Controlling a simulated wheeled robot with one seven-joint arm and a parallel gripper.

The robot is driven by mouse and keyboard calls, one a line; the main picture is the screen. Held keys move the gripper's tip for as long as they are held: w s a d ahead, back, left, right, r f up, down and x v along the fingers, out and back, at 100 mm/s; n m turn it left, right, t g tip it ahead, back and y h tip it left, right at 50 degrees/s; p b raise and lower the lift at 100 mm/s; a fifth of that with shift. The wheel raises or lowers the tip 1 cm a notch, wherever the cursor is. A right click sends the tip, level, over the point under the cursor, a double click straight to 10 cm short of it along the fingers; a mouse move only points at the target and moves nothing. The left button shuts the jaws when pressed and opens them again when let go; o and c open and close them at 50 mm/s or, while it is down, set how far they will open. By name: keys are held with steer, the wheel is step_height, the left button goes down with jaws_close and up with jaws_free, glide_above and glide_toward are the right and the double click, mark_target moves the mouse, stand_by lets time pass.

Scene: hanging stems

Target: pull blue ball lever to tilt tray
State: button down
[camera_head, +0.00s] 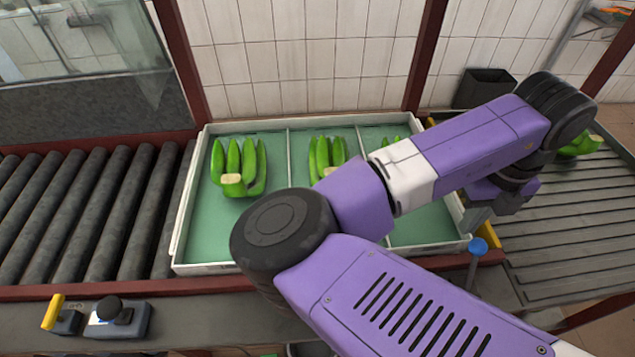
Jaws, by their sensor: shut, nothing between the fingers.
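The lever with a blue ball (478,245) on top stands at the front right of the tray. Its thin stem runs down to the front rail. The tray (181,232) has a white rim, a green floor and dividers, and looks level. Bunches of green bananas lie in it, one in the left compartment (239,168) and one in the middle (326,155); the right one is mostly hidden by my arm. My gripper (474,222) is shut and empty, pointing down just above and behind the blue ball in the picture. I cannot tell whether they touch.
A roller conveyor (85,205) lies left of the tray. A slatted grey surface (570,220) lies to the right, with more green bananas (580,146). A yellow-handled control (54,312) and a black-knobbed control (110,310) sit at the front left. A dark bin (484,88) stands behind.

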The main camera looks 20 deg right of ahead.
steer(key=shift+f, duration=0.1)
stand_by(0.3)
steer(key=shift+f+b, duration=1.15)
steer(key=shift+f, duration=0.3)
steer(key=shift+s, duration=0.1)
steer(key=shift+s+a, duration=0.4)
steer(key=shift+s, duration=1)
steer(key=shift+s+a, duration=0.45)
steer(key=shift+s, duration=1)
steer(key=shift+s+a, duration=0.4)
steer(key=shift+s, duration=1)
steer(key=shift+w+d, duration=0.2)
steer(key=shift+w, duration=0.4)
steer(key=shift+r, duration=0.15)
step_height(320, 180, up, 10)
steer(key=p, duration=0.8)
steer(key=shift+w, duration=0.1)
